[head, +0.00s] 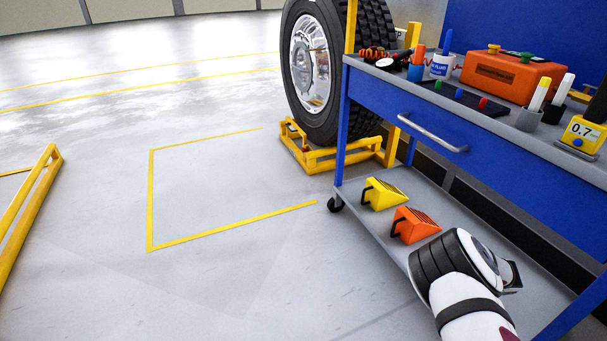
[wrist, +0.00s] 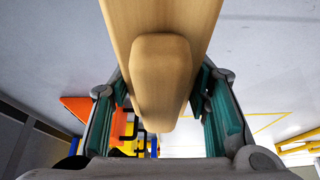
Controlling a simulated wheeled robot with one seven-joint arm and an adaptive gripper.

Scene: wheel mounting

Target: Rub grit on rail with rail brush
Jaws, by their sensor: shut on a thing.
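My gripper (wrist: 162,88) is shut on a pale wooden piece (wrist: 160,22), which I take to be the rail brush. A blunt wooden block or handle end sits between the green finger pads in the wrist view; no bristles show. In the head view my gripper (head: 512,276) is at the lower right, beside the cart's lower shelf, and what it holds is hidden. A low yellow frame with rails (head: 335,158) stands on the floor under a large wheel. I cannot tell which rail carries grit; none is visible.
Another yellow frame (head: 25,215) is at left. The marked floor between is clear.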

